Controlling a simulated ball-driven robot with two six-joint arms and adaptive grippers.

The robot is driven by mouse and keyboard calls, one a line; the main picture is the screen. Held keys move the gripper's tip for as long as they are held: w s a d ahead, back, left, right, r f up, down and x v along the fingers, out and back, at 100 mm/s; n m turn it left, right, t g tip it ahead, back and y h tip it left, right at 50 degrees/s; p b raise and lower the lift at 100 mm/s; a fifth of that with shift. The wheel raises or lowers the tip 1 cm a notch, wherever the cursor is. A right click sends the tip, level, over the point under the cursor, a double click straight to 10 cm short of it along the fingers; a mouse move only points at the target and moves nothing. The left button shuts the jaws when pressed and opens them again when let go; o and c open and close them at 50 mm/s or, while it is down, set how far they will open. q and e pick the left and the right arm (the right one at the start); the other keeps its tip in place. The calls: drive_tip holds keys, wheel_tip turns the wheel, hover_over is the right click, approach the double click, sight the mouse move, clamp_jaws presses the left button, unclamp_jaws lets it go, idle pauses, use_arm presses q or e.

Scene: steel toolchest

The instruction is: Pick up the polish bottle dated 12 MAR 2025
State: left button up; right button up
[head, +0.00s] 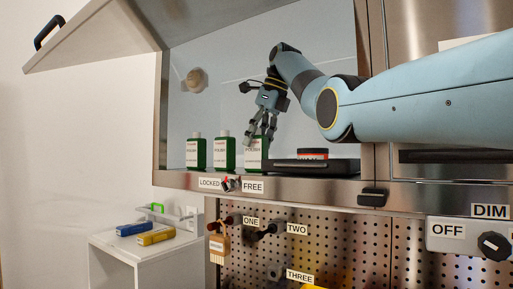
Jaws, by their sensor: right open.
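Three green polish bottles with white labels and pale caps stand upright in a row on the shelf of the open steel cabinet: the left bottle (196,151), the middle bottle (224,152) and the right bottle (252,159). Their label dates are too small to read. My right gripper (262,137) reaches in from the right and points down. It is open, with its fingers over and partly in front of the right bottle's upper part. I cannot tell whether they touch it. My left gripper is not in view.
A black tray (312,168) with a red and black tin (312,154) lies right of the bottles. The raised door (100,38) hangs at upper left. A LOCKED/FREE latch (231,184) sits on the shelf edge. Blue (133,229) and yellow (156,237) items lie on a white stand.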

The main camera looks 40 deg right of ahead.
sight(252, 152)
drive_tip(key=p+x, duration=0.1)
drive_tip(key=x, duration=0.2)
drive_tip(key=shift+w+f+p, duration=0.3)
drive_tip(key=shift+w+p, duration=0.05)
drive_tip(key=shift+p, duration=0.05)
drive_tip(key=shift+w+f, duration=0.15)
drive_tip(key=shift+f, duration=0.15)
drive_tip(key=c, duration=1.3)
drive_tip(key=shift+r, duration=0.1)
clamp_jaws()
drive_tip(key=shift+d+r, duration=0.1)
